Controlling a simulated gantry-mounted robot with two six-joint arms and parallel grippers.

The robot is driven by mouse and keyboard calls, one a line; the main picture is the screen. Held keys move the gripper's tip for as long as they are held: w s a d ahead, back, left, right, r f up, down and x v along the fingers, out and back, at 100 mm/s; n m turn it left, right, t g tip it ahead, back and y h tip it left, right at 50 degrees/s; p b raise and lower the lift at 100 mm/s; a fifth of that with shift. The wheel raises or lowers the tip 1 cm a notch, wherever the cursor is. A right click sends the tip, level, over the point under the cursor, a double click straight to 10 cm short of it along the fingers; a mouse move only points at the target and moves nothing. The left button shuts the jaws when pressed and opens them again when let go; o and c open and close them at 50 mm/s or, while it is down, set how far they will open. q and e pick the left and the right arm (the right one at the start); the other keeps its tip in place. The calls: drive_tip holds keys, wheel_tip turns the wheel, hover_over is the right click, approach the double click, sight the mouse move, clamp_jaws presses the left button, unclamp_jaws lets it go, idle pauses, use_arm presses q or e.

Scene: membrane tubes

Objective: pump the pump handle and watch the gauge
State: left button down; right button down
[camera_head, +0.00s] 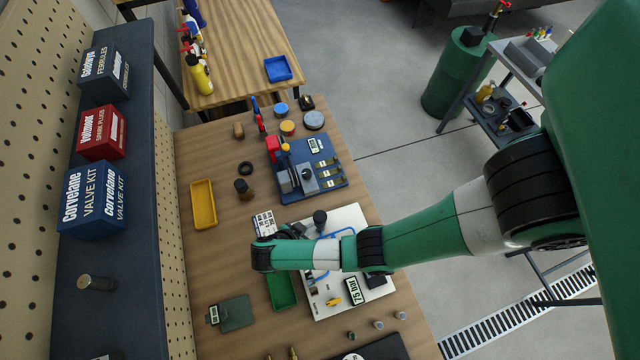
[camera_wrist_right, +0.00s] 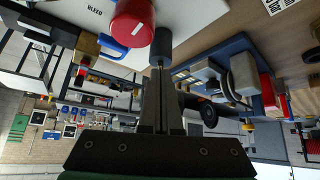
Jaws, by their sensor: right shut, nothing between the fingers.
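A white pump board (camera_head: 345,222) lies on the wooden bench, partly hidden by my right arm. A digital gauge (camera_head: 351,291) at its lower right reads "75 bar". A dark upright knob (camera_head: 320,216) stands near the board's upper part; it looks like the pump handle's grip. My right gripper (camera_head: 292,232) is beside it. In the right wrist view the fingers (camera_wrist_right: 160,72) are shut and empty, with a dark cylinder (camera_wrist_right: 161,47) just beyond their tips; I cannot tell whether they touch. A red knob (camera_wrist_right: 132,22) stands near the label "BLEED". My left gripper is out of view.
A blue fixture (camera_head: 310,170) stands behind the board. A green tray (camera_head: 281,291) lies left of the board, and a yellow tray (camera_head: 203,204) farther left. A printed card (camera_head: 265,224) is near my wrist. Several small fittings lie at the board's near edge.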

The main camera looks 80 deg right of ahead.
drive_tip(key=p+v, duration=0.5)
drive_tip(key=v, duration=0.6)
drive_tip(key=shift+r+p, duration=0.25)
drive_tip(key=shift+p, duration=0.05)
drive_tip(key=shift+w+a, duration=0.15)
drive_tip(key=shift+w, duration=0.05)
